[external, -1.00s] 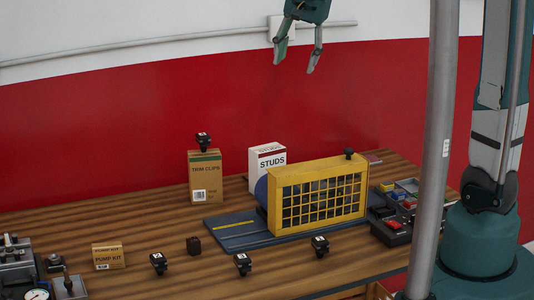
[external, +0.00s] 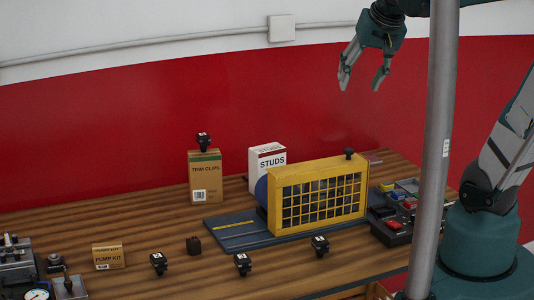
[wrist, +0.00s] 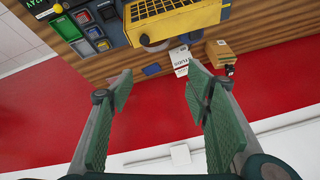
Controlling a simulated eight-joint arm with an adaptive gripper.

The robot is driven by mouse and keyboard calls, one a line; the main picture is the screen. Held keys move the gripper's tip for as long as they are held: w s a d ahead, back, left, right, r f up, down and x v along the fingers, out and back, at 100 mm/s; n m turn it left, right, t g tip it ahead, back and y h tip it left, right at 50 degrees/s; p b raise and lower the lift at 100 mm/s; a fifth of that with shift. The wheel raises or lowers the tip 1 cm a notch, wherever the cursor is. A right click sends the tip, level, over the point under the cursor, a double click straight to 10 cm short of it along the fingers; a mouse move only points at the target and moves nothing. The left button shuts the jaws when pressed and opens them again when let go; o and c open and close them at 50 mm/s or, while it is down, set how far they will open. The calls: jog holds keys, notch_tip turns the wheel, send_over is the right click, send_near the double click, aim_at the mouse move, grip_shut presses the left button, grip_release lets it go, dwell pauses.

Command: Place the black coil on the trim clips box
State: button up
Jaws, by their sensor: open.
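The brown trim clips box (external: 205,178) stands upright at the back of the workbench; it also shows in the wrist view (wrist: 221,56). A black coil (external: 203,141) sits on top of this box. Similar black coils stand on the bench front: one left (external: 158,263), one in the middle (external: 242,264), one right (external: 320,246). A small black part (external: 349,154) is on top of the yellow guard. My gripper (external: 360,88) is open and empty, high above the bench to the right of the box. Its two green-padded fingers show wide apart in the wrist view (wrist: 160,84).
The yellow guard (external: 318,192) stands on a dark base beside the white studs box (external: 269,158). A pump kit box (external: 108,256) and a small dark cube (external: 193,246) are at left. A grey pole (external: 436,150) crosses the external view. Bench around the trim clips box is largely clear.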

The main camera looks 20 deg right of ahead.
jog(key=s+d+f+n+t, duration=0.1)
jog(key=s+d+f+n, duration=0.2)
jog(key=s, duration=0.6)
jog(key=shift+d+f, duration=0.2)
jog(key=shift+f, duration=1)
